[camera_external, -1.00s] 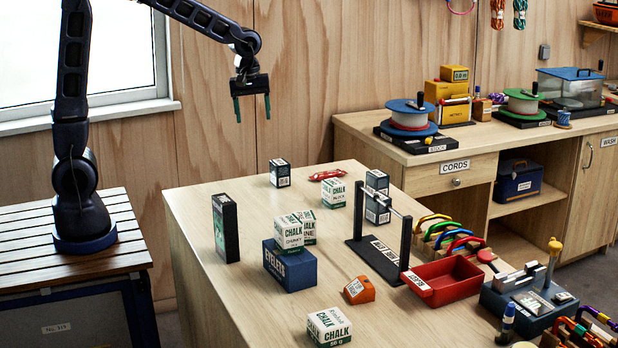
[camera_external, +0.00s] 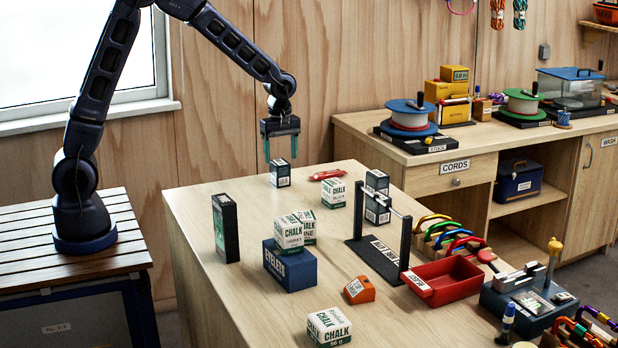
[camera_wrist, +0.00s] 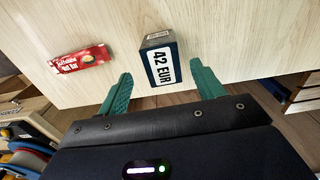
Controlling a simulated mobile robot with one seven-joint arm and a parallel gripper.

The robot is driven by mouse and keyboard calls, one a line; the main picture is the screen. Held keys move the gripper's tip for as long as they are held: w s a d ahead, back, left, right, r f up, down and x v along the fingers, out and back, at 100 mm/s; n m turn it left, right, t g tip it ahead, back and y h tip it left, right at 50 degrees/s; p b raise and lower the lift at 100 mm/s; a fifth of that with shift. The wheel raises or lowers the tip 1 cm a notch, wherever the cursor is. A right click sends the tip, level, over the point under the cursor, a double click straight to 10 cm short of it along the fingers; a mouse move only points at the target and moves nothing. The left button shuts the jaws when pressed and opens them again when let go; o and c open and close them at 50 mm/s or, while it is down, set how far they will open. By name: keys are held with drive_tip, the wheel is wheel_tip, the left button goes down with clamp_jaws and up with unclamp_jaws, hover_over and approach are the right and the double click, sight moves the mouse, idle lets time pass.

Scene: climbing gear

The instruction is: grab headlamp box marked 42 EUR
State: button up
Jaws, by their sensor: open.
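The headlamp box (camera_external: 280,174) is a small dark box with white labels, standing upright near the far edge of the table. In the wrist view its label reads 42 EUR on the box (camera_wrist: 160,66). My gripper (camera_external: 281,159) is open, with its green fingers at the box's upper part. In the wrist view my gripper (camera_wrist: 159,82) has one fingertip to each side of the box, apart from it. I cannot tell how far the fingers reach down beside the box.
A red nut bar (camera_external: 327,174) lies just right of the box, also in the wrist view (camera_wrist: 79,59). A chalk box (camera_external: 334,193) and another dark box (camera_external: 377,204) stand further right. A tall dark box (camera_external: 225,228) stands at left.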

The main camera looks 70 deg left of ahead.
sight(280, 162)
drive_tip(key=shift+s+f, duration=0.2)
drive_tip(key=shift+f, duration=2.55)
drive_tip(key=shift+c, duration=0.5)
drive_tip(key=c, duration=1)
